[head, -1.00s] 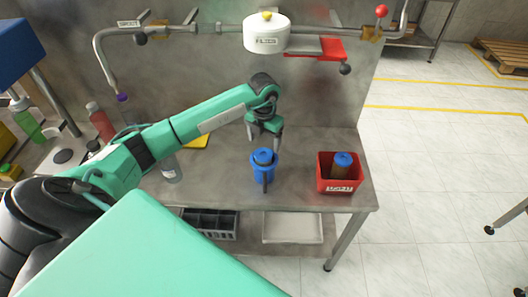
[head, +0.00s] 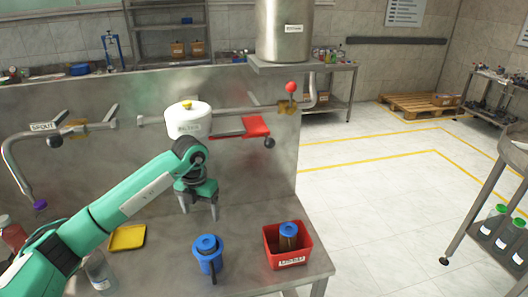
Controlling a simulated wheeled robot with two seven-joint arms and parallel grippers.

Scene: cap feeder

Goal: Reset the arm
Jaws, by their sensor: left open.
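My left arm reaches in from the lower left of the head view. Its gripper (head: 199,212) hangs fingers-down above the steel table (head: 240,262), with the fingers apart and nothing between them. A blue cup-like holder with a blue top (head: 208,256) stands on the table in front of and below the gripper, apart from it. A red bin (head: 288,262) to the right holds a brown cylinder with a blue cap (head: 288,237). My right gripper does not show.
A white round tank (head: 188,122) and pipe are fixed to the steel back wall behind the gripper, with a red tray (head: 256,127) beside them. A yellow tray (head: 127,238) and a clear bottle (head: 99,272) are at left. Open floor lies right of the table.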

